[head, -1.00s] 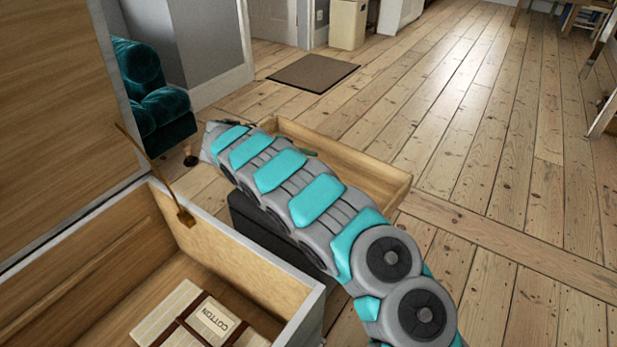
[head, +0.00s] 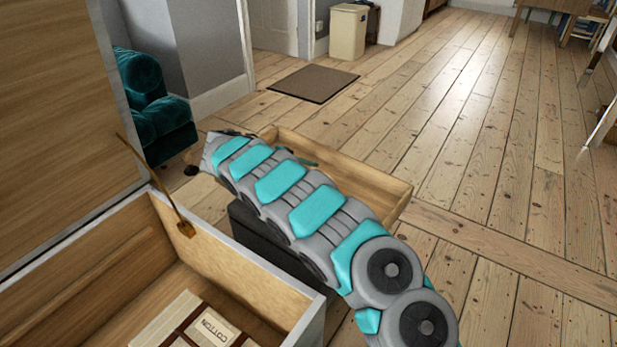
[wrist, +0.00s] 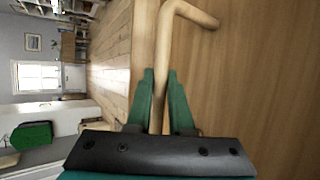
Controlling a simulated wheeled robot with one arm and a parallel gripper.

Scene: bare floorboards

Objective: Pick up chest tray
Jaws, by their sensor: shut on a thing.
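The chest tray (head: 362,176) is a shallow light-wood tray, outside the open chest (head: 85,245) and beyond its far right wall. My arm crosses in front of it and hides much of it.
A box marked "COTTON" (head: 212,328) lies inside the chest. The chest's lid (head: 60,120) stands up at the left with a brass stay (head: 150,170). A teal tufted seat (head: 160,110), brown mat (head: 313,84) and beige bin (head: 347,32) stand beyond.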

